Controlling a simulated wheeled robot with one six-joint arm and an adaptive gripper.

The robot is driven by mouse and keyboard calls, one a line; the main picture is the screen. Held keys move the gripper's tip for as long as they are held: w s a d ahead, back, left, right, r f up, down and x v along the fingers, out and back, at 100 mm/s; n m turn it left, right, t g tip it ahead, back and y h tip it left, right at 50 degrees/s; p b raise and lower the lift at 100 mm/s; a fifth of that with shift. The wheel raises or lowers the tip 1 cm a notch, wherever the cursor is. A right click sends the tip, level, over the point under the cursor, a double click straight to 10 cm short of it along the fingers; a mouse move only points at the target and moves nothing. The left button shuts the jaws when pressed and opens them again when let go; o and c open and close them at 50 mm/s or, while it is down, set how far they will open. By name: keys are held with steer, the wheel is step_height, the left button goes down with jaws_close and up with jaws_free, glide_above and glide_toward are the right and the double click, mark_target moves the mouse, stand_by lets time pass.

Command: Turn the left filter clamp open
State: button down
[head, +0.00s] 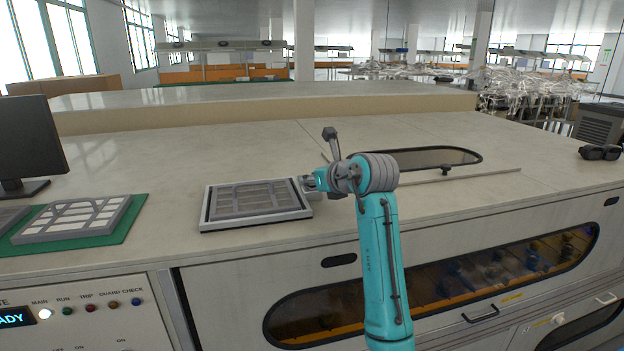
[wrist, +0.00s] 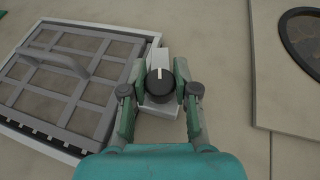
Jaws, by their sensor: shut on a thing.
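A filter clamp with a round black knob (wrist: 160,87) and a pale pointer line sits on a light block (wrist: 158,57) at the right edge of the filter frame. In the wrist view the pointer line runs nearly straight up the picture. My gripper (wrist: 160,78) has one finger on each side of the knob and is shut on it. In the head view my gripper (head: 308,184) reaches down at the filter's right edge, and the knob is mostly hidden there. The grey filter grille (head: 256,197) lies in its white frame on the bench top and shows in the wrist view (wrist: 80,75).
A second small dark knob (head: 445,170) stands right of my arm, near a dark oval window (head: 430,158). Another grille (head: 75,217) lies on a green mat (head: 128,235) at the left. A monitor (head: 25,140) stands behind it. The bench between mat and filter is clear.

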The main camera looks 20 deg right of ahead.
steer(key=shift+m+h, duration=0.3)
steer(key=shift+h, duration=0.1)
steer(key=c, duration=0.9)
jaws_free()
steer(key=shift+o, duration=0.2)
steer(key=v, duration=1.2)
steer(key=shift+f, duration=0.2)
